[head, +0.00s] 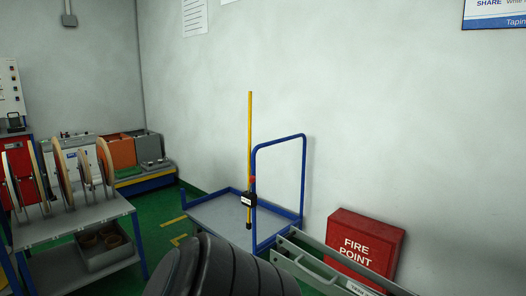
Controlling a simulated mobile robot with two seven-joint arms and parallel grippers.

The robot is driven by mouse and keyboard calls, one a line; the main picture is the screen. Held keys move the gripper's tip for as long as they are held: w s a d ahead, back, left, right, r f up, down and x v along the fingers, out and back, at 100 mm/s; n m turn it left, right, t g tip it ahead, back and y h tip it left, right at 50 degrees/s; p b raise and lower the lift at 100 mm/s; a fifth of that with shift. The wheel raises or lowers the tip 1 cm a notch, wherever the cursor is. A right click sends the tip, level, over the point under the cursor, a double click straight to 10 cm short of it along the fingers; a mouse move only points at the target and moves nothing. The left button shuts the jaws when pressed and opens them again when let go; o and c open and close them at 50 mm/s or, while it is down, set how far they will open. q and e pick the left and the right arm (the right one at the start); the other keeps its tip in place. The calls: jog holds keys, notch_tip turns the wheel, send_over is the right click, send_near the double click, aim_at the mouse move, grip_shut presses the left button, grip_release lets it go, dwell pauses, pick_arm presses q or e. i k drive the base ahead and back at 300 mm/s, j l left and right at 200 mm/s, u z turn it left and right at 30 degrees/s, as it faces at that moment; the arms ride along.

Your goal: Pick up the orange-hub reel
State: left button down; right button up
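Several reels with tan rims stand upright on the grey rack (75,222) at the left, seen nearly edge-on. One reel (64,172) is near the middle of the row and another reel (37,170) is at its left. Their hubs are mostly hidden by this angle, and I cannot tell which reel has an orange hub. Neither of my grippers is in view.
A blue-framed platform trolley (303,180) stands against the wall, with a yellow pole (250,140) upright at it. A red fire point box (365,243) is at the right. Orange (117,152) and grey bins stand behind the rack. Some green floor (165,215) is clear.

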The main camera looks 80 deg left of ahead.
aim_at(103, 153)
jog(key=u, duration=3.7)
jog(key=z, duration=2.1)
jog(key=i+j, duration=0.15)
jog(key=j, duration=0.25)
jog(key=i+j+u, duration=0.15)
jog(key=j, duration=0.3)
